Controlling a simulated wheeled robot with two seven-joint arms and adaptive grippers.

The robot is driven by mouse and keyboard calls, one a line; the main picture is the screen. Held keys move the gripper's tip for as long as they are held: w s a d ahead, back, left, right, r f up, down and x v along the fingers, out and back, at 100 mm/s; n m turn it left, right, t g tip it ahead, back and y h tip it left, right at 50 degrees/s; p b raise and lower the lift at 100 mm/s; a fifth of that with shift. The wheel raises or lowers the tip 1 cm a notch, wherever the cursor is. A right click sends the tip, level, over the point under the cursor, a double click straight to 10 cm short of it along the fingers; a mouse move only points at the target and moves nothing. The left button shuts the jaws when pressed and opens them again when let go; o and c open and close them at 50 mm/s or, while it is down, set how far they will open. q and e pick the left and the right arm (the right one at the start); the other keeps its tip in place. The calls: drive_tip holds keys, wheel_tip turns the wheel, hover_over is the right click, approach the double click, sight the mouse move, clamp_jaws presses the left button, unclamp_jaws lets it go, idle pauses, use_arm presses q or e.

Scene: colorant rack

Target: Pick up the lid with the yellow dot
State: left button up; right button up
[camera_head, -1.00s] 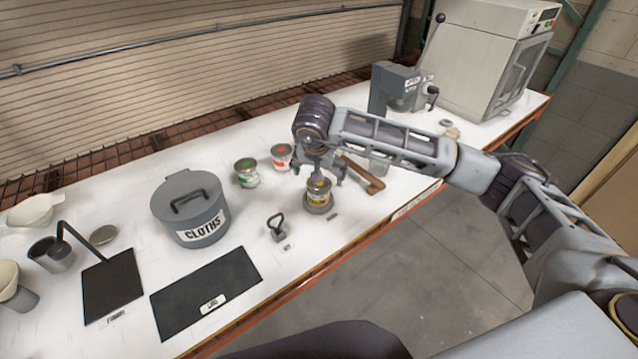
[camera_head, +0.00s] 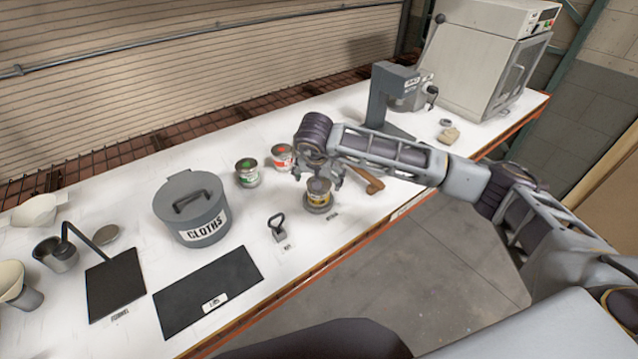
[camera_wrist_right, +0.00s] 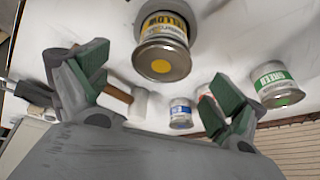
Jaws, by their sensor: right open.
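The lid with the yellow dot (camera_wrist_right: 161,66) is on top of the yellow-labelled can (camera_wrist_right: 165,27), in the upper middle of the right wrist view. In the head view the yellow can (camera_head: 319,193) stands on a dark round base near the table's front edge. My right gripper (camera_head: 319,178) is at the can, above or just behind its top. In the right wrist view the same gripper (camera_wrist_right: 152,98) is open and empty, its green-padded fingers spread wide, with the lid beyond and between them. My left gripper is not in view.
A green can (camera_head: 248,174) and a red can (camera_head: 282,157) stand behind and left. A blue can (camera_wrist_right: 181,113) shows in the wrist view. A wooden-handled tool (camera_head: 366,180) lies right of the yellow can. The grey CLOTHS bin (camera_head: 203,222) stands left; a small handled tool (camera_head: 279,229) stands nearer.

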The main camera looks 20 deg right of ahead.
sight(327, 183)
drive_tip(key=shift+p+x, duration=0.4)
drive_tip(key=shift+x, duration=1.2)
drive_tip(key=shift+w, duration=0.1)
drive_tip(key=c, duration=0.8)
